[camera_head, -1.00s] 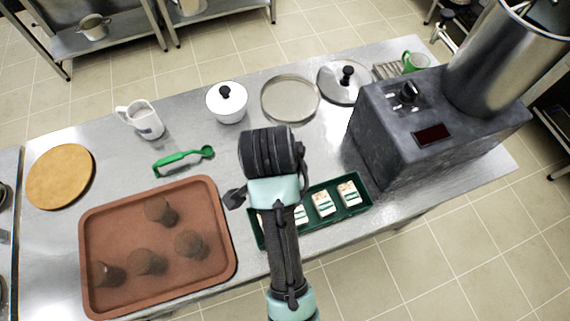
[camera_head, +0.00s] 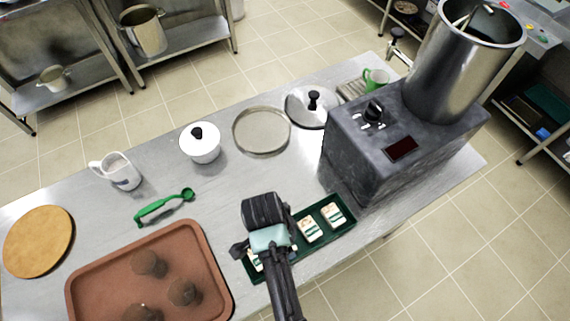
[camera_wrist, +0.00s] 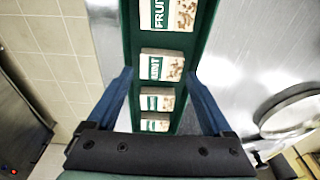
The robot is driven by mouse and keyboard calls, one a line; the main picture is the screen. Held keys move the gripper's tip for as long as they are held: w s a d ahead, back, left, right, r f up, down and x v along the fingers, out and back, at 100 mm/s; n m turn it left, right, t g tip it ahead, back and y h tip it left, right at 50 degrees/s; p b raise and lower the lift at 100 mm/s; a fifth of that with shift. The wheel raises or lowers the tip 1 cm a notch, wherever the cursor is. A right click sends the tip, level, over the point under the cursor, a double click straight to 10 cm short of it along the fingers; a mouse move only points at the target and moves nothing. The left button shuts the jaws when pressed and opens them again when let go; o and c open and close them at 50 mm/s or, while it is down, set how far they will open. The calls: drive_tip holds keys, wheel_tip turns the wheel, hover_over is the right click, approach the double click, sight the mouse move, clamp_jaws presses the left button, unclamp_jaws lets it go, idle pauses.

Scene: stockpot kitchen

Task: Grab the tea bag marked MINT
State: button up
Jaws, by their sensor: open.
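A long dark green tray (camera_head: 346,229) holds several tea bags in a row at the front of the counter. In the wrist view, the nearest-to-top tea bag (camera_wrist: 167,14) is marked FRUIT. The tea bag below it (camera_wrist: 158,66) has a green label that seems to read MINT, though it is blurred. Labels on the lower bags (camera_wrist: 157,102) are too small to read. My gripper (camera_wrist: 160,76) is open and empty, its blue fingers on either side of the tray's row, with the MINT-looking bag between the tips. In the head view my arm hides part of the tray.
A brown baking tray (camera_head: 100,286) lies left of the green tray. The dark cooker (camera_head: 350,150) with a tall steel pot (camera_head: 455,75) stands to the right.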

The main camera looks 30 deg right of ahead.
drive_tip(key=shift+d+f, duration=0.2)
drive_tip(key=shift+f, duration=1.2)
drive_tip(key=c, duration=1)
